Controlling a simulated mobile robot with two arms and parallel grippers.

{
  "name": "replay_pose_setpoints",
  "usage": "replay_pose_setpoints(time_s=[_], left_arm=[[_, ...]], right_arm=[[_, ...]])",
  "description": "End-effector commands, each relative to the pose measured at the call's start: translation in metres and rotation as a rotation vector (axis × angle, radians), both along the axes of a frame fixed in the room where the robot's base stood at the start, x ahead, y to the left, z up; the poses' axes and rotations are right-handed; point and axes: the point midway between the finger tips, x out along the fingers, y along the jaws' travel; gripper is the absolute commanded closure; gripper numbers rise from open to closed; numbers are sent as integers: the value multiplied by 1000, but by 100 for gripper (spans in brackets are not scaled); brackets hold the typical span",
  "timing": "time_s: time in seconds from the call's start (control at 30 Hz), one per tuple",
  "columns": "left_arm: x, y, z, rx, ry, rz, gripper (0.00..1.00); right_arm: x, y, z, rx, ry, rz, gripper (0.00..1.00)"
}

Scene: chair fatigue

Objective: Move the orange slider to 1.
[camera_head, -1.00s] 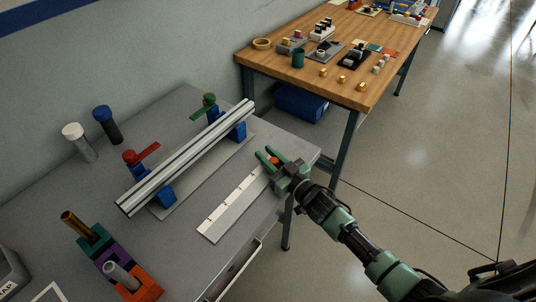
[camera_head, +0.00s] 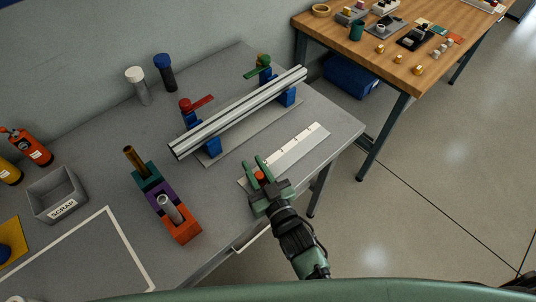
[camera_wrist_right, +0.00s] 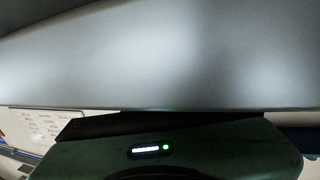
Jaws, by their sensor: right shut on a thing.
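The orange slider (camera_head: 260,175) is a small round knob at the near left part of a white track (camera_head: 302,145) with small marks along it. The track lies on the grey table near its front right edge. My right gripper (camera_head: 255,168) is at the track's left end, its green fingers shut on the slider and partly hiding it. The numbers on the track are too small to read. The right wrist view shows a blurred grey surface and no slider. My left gripper is not in view.
A silver rail (camera_head: 238,112) on blue supports stands behind the track. A block with orange, purple and green parts (camera_head: 182,228) stands to the left of my gripper. A grey scrap bin (camera_head: 57,194) is further left. A wooden table (camera_head: 389,88) is at the back right.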

Motion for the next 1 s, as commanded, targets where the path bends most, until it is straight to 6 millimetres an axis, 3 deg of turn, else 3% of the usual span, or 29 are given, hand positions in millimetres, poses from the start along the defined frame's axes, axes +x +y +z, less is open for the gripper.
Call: replay_pose_setpoints(time_s=[0.47,0.5,0.57,0.87,1.0], left_arm=[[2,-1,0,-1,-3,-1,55],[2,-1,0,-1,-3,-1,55],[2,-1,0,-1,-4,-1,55],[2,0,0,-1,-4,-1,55],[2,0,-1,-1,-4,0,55]], right_arm=[[-8,9,-2,-1,3,3,100],[-8,9,-2,-2,4,4,73],[-8,9,-2,-2,4,4,56],[-6,8,-1,-1,1,1,54],[-15,4,-2,-1,2,1,54]])
